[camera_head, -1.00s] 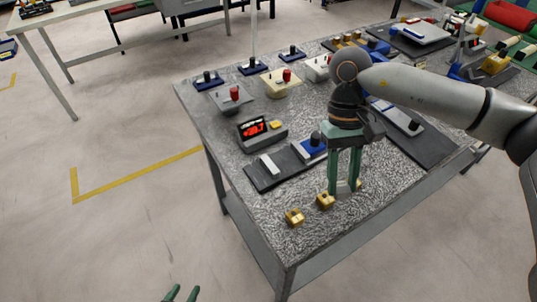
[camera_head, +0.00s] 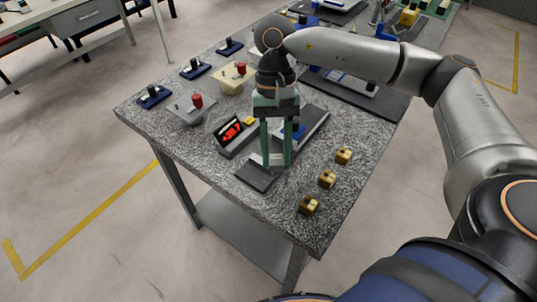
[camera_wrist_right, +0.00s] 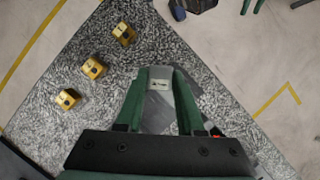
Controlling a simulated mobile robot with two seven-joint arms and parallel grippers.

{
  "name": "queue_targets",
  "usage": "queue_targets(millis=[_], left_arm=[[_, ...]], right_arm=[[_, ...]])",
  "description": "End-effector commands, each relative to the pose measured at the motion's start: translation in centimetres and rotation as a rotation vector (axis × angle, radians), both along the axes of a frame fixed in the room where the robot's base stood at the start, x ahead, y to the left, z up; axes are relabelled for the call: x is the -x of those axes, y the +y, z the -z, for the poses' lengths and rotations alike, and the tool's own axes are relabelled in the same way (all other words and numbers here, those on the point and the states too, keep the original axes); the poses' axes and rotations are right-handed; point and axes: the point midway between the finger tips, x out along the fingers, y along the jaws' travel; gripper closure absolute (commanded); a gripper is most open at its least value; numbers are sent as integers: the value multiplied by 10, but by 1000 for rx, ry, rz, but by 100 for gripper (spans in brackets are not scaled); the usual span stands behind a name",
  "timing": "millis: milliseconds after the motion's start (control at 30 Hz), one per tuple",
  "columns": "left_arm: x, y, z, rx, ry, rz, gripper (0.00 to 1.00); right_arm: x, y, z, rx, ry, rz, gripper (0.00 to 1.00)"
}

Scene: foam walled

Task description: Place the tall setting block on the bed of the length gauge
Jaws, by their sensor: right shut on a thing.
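My right gripper (camera_head: 276,165) is shut on the tall setting block (camera_wrist_right: 160,85), a small pale block with a dark marking between the green fingertips. In the head view the fingers point down over the near part of the length gauge's dark bed (camera_head: 252,178). I cannot tell whether the block touches the bed. The gauge has a red-lit display (camera_head: 231,132) and a blue part partly hidden behind the fingers. My left gripper (camera_wrist_right: 276,5) shows only as green fingers, apart, at the top edge of the wrist view; it is outside the head view.
Three brass blocks (camera_head: 327,179) stand in a row right of the gauge on the speckled table. Boxes with red knobs (camera_head: 197,101) and small dark blue stands (camera_head: 195,69) line the left side. Another dark gauge bed (camera_head: 385,101) lies behind. The table's front corner is clear.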

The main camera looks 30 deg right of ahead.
Motion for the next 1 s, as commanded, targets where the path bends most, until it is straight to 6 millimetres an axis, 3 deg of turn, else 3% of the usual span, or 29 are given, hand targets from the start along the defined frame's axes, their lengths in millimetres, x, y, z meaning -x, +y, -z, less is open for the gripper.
queue_targets(millis=[300,600,800,1000], left_arm=[[-6,-15,10,20,-5,23,50],[-14,-20,19,25,-11,36,50],[-15,-27,23,33,-12,50,50],[-13,-30,28,34,0,57,50]], right_arm=[[19,-52,-24,4,-6,872,100],[48,-85,-57,9,-12,1620,100],[68,-91,-72,8,-13,2005,100],[79,-90,-78,5,-10,2214,100]])
